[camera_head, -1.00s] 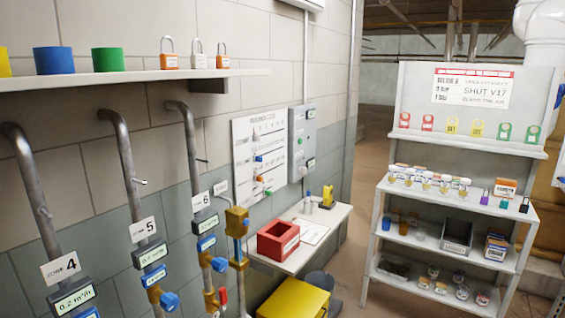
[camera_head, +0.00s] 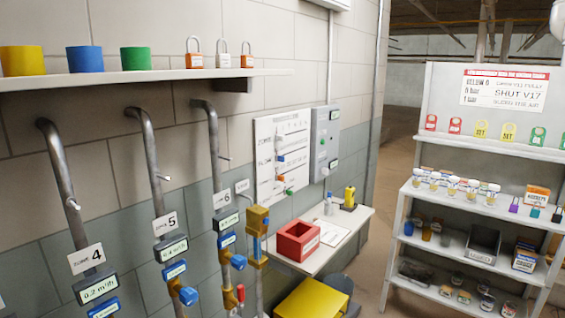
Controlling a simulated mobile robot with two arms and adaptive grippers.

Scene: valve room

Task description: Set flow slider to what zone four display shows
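The zone 4 display (camera_head: 98,288) is a small dark-framed screen on the leftmost pipe, below a white "4" plate (camera_head: 86,257). It appears to read 0.2 m³/h. A white slider board (camera_head: 262,190) hangs on the wall past the pipes. It carries small coloured knobs in rows, among them a blue knob (camera_head: 281,158) level with a label that looks like "FLOW", and an orange knob (camera_head: 281,178). The scale marks are too small to read. Neither of my grippers is in view.
A grey box (camera_head: 324,140) is mounted beside the board. Below is a white shelf (camera_head: 350,232) with a red bin (camera_head: 298,240); a yellow box (camera_head: 312,300) stands under it. Pipes 5 and 6 stand left of the board. A stocked rack (camera_head: 390,250) stands at right.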

